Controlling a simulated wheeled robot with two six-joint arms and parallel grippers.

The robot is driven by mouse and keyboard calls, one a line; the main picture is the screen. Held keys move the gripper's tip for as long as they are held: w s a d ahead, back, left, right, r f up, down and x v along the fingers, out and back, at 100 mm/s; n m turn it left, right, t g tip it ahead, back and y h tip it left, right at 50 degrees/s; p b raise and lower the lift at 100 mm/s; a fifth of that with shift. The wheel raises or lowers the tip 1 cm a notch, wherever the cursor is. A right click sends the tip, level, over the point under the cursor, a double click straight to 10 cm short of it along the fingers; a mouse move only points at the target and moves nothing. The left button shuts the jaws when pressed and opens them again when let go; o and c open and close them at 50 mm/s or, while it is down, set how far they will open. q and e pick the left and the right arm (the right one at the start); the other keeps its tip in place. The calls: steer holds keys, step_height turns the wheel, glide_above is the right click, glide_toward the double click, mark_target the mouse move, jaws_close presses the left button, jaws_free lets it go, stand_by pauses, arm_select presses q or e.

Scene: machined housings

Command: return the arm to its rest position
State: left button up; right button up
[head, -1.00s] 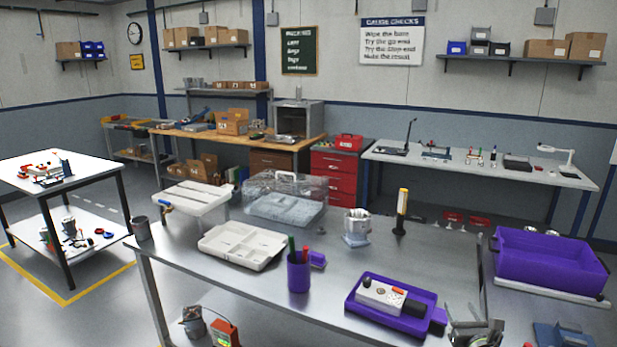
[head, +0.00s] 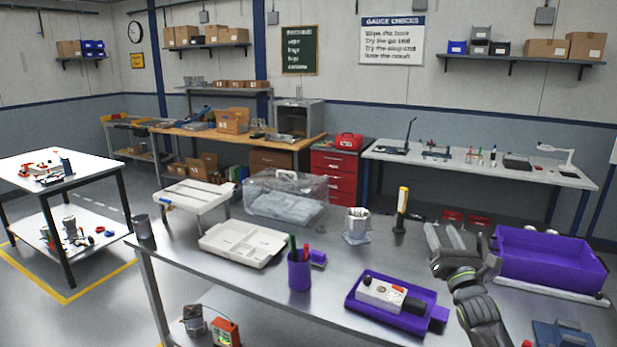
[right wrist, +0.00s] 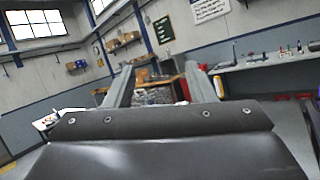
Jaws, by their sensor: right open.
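My right gripper (head: 450,240) is raised above the right part of the steel bench, just left of the purple bin. Its two grey fingers stand apart with nothing between them. In the right wrist view the fingers (right wrist: 163,88) are spread, with the far wall and work tables beyond them. My right arm comes in from the bottom right. My left gripper is not in view.
The steel bench (head: 225,280) holds a purple tray (head: 398,317) with a gauge box, a purple pen cup (head: 299,272), a white compartment tray (head: 242,244), a metal housing (head: 357,226) and a yellow-black tool (head: 401,210). A purple bin (head: 550,268) stands right of the gripper.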

steer(key=s+d+f+m+g+h+b, duration=0.1)
steer(key=s+d+f+m+g, duration=0.2)
steer(key=f+m, duration=0.95)
steer(key=s+f+m+g+h+b, duration=0.15)
steer(key=s+f+m+g, duration=0.3)
steer(key=f+m, duration=0.8)
steer(key=s+d+f+m+g+h+b, duration=0.15)
steer(key=s+f+m, duration=0.4)
steer(key=f, duration=1.25)
steer(key=s+f+m+g+b, duration=0.3)
steer(key=s+f+g, duration=0.3)
steer(key=s+f, duration=1.25)
steer(key=s+a+f+g+b, duration=0.1)
steer(key=s+f, duration=0.4)
steer(key=s, duration=0.6)
steer(key=s+a+f+m+g+b, duration=0.1)
steer(key=s+f, duration=0.5)
steer(key=s, duration=0.6)
steer(key=s+a+f+g+y+b, duration=0.1)
steer(key=s+a+f+g, duration=0.2)
steer(key=s+f, duration=0.3)
steer(key=s+g, duration=0.1)
steer(key=s, duration=0.4)
steer(key=shift+s, duration=0.25)
